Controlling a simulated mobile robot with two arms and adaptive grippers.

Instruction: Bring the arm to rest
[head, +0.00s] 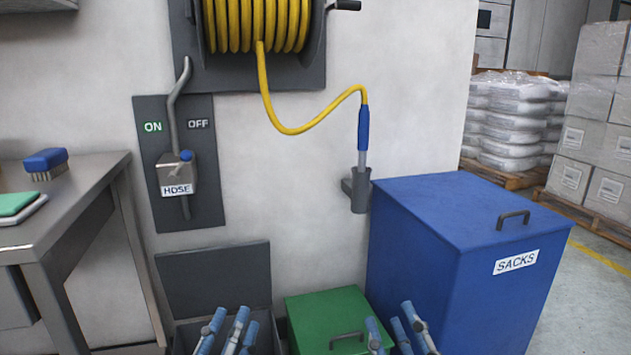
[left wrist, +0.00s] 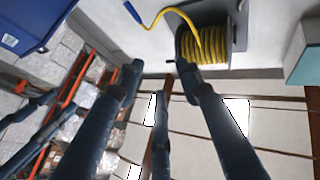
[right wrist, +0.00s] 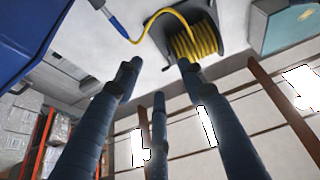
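My left gripper (head: 231,326) shows at the bottom of the head view, in front of the grey box with the raised lid. Its fingers are spread and hold nothing. The left wrist view also shows these fingers (left wrist: 160,72) apart, with only background between them. My right gripper (head: 396,326) is at the bottom of the head view, in front of the green box and the blue bin. Its fingers are spread and empty too, as the right wrist view (right wrist: 158,75) shows. Most of both arms is out of the head view.
A blue SACKS bin (head: 420,235) stands at right, beside a green lidded box (head: 325,310) and an open grey box (head: 215,280). A metal table (head: 75,210) is at left. The hose nozzle (head: 363,130) sits in a wall holder below the hose reel (head: 315,70).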

